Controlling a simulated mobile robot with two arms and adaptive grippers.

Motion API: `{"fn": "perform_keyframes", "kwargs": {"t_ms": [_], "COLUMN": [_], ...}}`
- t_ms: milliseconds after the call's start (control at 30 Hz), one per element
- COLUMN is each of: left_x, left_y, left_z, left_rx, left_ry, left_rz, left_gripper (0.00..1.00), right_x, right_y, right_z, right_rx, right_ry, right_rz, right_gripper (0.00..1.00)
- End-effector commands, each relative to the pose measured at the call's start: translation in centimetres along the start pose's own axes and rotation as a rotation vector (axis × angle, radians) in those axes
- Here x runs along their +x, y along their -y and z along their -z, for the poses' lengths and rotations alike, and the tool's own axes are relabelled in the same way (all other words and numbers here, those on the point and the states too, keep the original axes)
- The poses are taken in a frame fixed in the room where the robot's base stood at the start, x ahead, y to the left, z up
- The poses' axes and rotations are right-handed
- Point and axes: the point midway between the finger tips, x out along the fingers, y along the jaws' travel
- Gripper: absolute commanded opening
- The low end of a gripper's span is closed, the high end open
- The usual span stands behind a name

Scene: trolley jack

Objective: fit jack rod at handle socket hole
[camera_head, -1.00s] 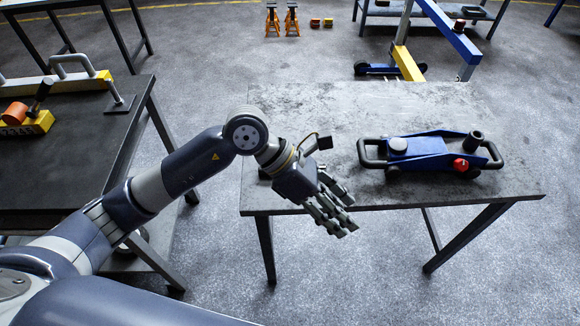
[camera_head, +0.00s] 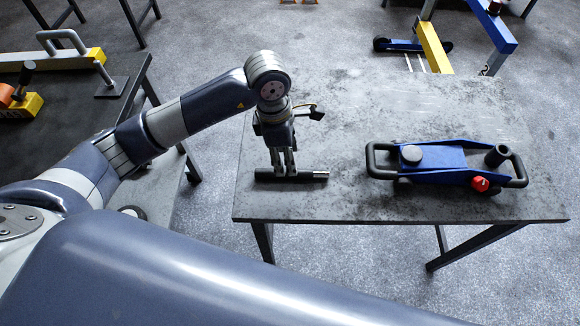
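The jack rod (camera_head: 312,175), a dark bar with a lighter right end, lies crosswise near the front left of the grey table (camera_head: 345,120). My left gripper (camera_head: 284,173) points down with its fingertips at the middle of the rod. Whether they are closed on it is too small to tell. The blue trolley jack (camera_head: 440,158) stands to the right, with black loop handles at both ends, a round pad and a red knob (camera_head: 480,184). Its dark upright handle socket (camera_head: 498,155) is at the right end, empty and tilted slightly. My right gripper is out of view.
A dark bench (camera_head: 70,125) with yellow-based tools stands at the left. Behind the table are a yellow and blue frame (camera_head: 434,47) and a low blue item (camera_head: 405,45) on the floor. The table between rod and jack is clear.

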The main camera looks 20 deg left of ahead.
Motion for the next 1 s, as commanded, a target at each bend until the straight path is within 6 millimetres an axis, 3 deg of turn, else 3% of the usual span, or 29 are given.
{"fn": "perform_keyframes", "kwargs": {"t_ms": [100, 233, 367, 600, 867, 1000], "left_x": [1.5, 2.3, 3.7, 7.0, 7.4, 7.4], "left_y": [0.0, 0.0, -0.1, -0.3, -0.4, -0.4], "left_z": [-0.1, -0.1, -0.2, -0.4, -0.4, -0.4], "left_rx": [-0.002, 0.0, -0.002, 0.0, 0.002, 0.001], "left_ry": [0.002, 0.002, 0.0, 0.002, 0.003, 0.003], "left_rz": [0.002, 0.001, 0.005, 0.001, -0.001, -0.001], "left_gripper": [0.46, 0.46, 0.46, 0.46, 0.46, 0.19], "right_x": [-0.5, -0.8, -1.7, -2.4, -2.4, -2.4], "right_y": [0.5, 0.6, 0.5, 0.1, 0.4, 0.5], "right_z": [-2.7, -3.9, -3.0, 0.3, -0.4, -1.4], "right_rx": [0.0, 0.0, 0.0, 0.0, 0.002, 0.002], "right_ry": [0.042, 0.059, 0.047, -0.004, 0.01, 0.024], "right_rz": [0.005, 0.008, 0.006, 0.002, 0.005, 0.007], "right_gripper": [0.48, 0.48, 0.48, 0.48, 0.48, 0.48]}}
